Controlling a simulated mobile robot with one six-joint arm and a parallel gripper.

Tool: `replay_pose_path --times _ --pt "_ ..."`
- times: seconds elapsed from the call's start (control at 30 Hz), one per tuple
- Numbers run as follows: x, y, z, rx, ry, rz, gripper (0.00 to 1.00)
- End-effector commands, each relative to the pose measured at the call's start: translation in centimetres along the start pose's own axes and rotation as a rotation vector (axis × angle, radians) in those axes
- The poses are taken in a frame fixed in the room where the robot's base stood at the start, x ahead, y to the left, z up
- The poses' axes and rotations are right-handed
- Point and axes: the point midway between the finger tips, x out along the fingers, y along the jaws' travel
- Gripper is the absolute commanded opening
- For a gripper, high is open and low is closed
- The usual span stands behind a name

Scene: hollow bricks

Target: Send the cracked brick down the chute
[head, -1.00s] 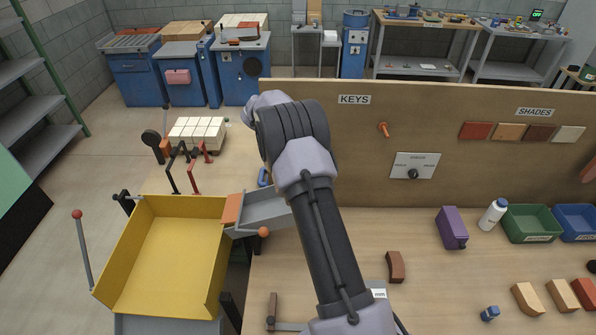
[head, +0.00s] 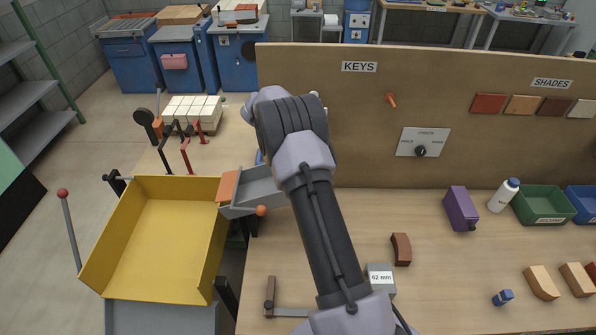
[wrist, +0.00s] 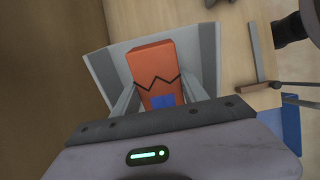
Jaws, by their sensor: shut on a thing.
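The cracked brick (wrist: 152,66) is orange with a black zigzag line across its face and a blue patch below it, in the wrist view. My gripper (wrist: 156,92) is shut on it, one grey finger along each side. Behind the brick is a grey, wide-sided surface (wrist: 103,72); I cannot tell whether they touch. In the head view my arm hides the gripper and the brick. The grey chute (head: 262,190) lies left of my arm, with an orange panel (head: 228,186) at its left end beside a yellow bin (head: 165,235).
Black and red levers (head: 185,157) stand behind the chute, near pale blocks (head: 192,112). A tall board (head: 350,120) closes the back.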

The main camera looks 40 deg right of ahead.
Motion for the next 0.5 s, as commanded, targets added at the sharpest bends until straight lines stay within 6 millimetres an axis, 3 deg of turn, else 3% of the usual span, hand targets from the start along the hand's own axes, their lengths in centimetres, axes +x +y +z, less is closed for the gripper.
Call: replay_pose_path --times 0.23,0.27,0.37,0.5 --pt "-0.07 0.05 0.02 0.001 0.0 0.001 0.0" --pt "-0.07 0.04 0.02 0.001 0.0 0.001 0.57" --pt "-0.06 0.04 0.02 0.001 0.0 0.001 0.76" --pt "-0.03 0.02 0.01 0.0 0.0 0.001 0.76"
